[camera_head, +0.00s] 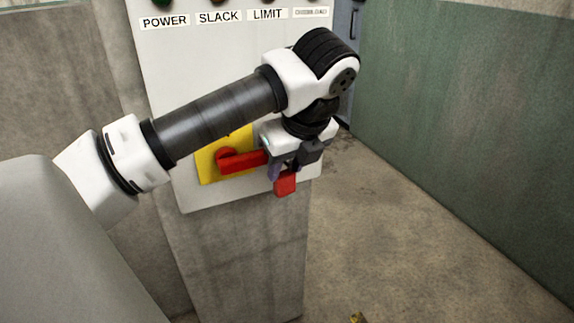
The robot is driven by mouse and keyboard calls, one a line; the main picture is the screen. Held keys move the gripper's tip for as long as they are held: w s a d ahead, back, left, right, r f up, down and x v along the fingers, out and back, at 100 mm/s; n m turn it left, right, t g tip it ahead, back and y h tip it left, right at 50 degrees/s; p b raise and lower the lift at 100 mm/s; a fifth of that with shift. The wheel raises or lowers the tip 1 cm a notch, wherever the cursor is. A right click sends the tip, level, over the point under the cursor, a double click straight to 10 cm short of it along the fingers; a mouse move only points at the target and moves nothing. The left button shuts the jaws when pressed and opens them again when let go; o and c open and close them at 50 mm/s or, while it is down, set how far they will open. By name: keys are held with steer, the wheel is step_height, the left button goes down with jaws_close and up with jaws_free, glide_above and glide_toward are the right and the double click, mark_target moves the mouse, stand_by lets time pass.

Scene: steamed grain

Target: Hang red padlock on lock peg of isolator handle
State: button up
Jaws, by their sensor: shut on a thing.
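The red isolator handle (243,162) sits on a yellow plate (207,168) low on the pale panel and points to the right. The lock peg cannot be made out; my gripper and arm cover that area. My gripper (284,172) is just right of the handle's end, pointing down, shut on the red padlock (285,185). The padlock's red body hangs below the fingers, near the panel's lower right edge. Its shackle is hidden by the fingers. I cannot tell whether the padlock touches the handle or the peg.
The pale panel (170,70) carries labels for POWER, SLACK and LIMIT along its top, and stands on a concrete pillar (250,255). A green wall (470,110) is at the right. The floor (400,250) between is open. A small yellow object (357,318) shows at the bottom edge.

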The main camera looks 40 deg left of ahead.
stand_by(0.3)
steer(key=o, duration=1.2)
steer(key=shift+r, duration=0.15)
